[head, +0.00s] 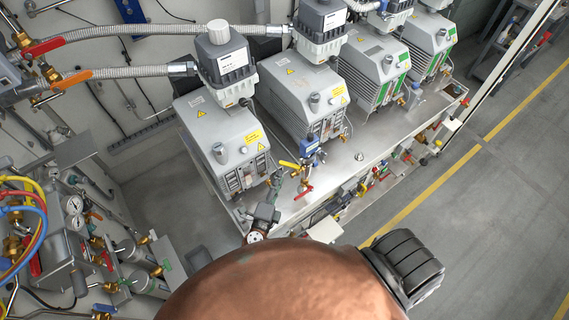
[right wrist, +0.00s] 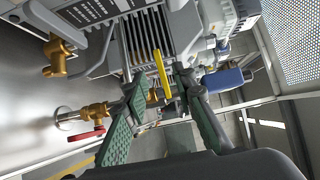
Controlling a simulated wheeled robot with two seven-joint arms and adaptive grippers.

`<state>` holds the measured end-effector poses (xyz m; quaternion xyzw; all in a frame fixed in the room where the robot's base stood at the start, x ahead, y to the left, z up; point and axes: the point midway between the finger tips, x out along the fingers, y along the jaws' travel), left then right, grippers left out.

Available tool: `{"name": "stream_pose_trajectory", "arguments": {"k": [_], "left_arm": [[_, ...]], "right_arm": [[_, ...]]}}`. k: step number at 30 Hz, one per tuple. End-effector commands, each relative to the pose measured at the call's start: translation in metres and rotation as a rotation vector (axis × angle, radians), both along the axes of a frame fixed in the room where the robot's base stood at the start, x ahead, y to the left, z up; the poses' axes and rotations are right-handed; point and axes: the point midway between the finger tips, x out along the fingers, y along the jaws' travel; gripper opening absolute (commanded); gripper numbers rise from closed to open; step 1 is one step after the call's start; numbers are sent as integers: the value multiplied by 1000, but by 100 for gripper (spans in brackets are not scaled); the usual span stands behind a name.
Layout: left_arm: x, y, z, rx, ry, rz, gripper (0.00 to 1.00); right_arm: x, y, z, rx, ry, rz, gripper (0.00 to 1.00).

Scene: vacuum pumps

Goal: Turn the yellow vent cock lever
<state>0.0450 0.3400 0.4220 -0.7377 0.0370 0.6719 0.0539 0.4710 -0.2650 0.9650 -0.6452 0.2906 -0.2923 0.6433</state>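The yellow vent cock lever (head: 290,165) is on a small brass valve at the front of the nearest pump (head: 222,125). In the right wrist view the lever (right wrist: 161,74) stands up slightly tilted, with its brass body (right wrist: 154,96) below it. My right gripper (head: 289,177) is at the valve. In the right wrist view its fingers (right wrist: 162,88) are apart, one on each side of the lever, with gaps visible. I cannot tell whether either finger touches the valve. My left gripper is not in view.
A red lever (head: 303,191) on a brass cock is close by; it also shows in the right wrist view (right wrist: 87,134). A blue fitting (right wrist: 226,79) sits close to the right finger. More pumps (head: 375,65) stand along the bench. Gauges and hoses (head: 73,207) are at left.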

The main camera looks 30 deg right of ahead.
Motion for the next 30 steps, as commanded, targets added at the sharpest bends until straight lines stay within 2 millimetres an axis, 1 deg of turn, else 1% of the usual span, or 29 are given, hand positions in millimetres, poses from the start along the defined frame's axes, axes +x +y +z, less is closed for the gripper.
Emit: {"name": "stream_pose_trajectory", "arguments": {"k": [2, 5, 10, 15, 20, 27, 28, 30], "left_arm": [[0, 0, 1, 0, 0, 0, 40], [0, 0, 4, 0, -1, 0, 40], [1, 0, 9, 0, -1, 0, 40], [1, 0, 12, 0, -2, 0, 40], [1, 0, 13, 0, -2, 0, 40], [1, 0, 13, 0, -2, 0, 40], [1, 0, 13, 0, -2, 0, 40], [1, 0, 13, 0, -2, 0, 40]], "right_arm": [[2, -4, 0, 5, 2, -7, 25], [11, -14, 1, 2, 1, -7, 25], [29, -35, 2, 0, 0, -5, 25], [44, -51, 1, 2, 1, -4, 25], [49, -58, 0, 2, 2, -5, 25], [50, -59, -1, 4, 2, -5, 25], [50, -59, -1, 3, 1, -5, 24], [50, -59, -1, 3, 1, -5, 19]]}}
